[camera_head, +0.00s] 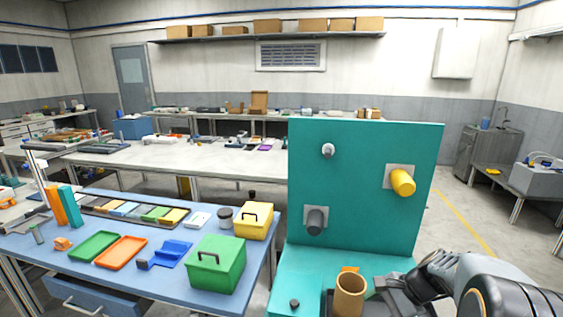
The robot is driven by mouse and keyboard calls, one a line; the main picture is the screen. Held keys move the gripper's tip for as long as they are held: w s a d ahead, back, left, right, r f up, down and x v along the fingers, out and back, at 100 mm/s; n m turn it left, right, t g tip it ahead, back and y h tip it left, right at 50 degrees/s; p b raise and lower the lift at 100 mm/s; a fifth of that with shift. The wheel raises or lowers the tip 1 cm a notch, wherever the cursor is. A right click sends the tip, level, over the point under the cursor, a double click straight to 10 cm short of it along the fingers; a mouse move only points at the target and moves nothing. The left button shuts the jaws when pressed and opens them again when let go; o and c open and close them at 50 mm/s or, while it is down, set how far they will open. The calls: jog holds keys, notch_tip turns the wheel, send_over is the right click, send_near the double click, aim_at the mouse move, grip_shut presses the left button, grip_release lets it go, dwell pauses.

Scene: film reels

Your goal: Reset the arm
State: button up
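My arm comes in from the lower right, with grey and black links. My gripper (388,296) is low in the view, beside a tan hollow cylinder (349,297) on the teal stand's base. Its fingers are partly hidden and dark, so I cannot tell whether they are open or shut, or touching the cylinder.
A blue table (120,284) at left holds a green box (216,264), a yellow box (254,220), a green tray (94,246) and an orange tray (121,252). A small dark knob (295,303) stands on the teal base. Floor right of the panel is open.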

jog(key=s+a+r+n+t+h+p, duration=0.2)
jog(key=s+a+r+n+h+p, duration=0.2)
jog(key=s+a+r+n+h, duration=0.3)
jog(key=shift+s+r+n, duration=1.6)
jog(key=shift+s+n, duration=0.05)
jog(key=shift+n, duration=1.75)
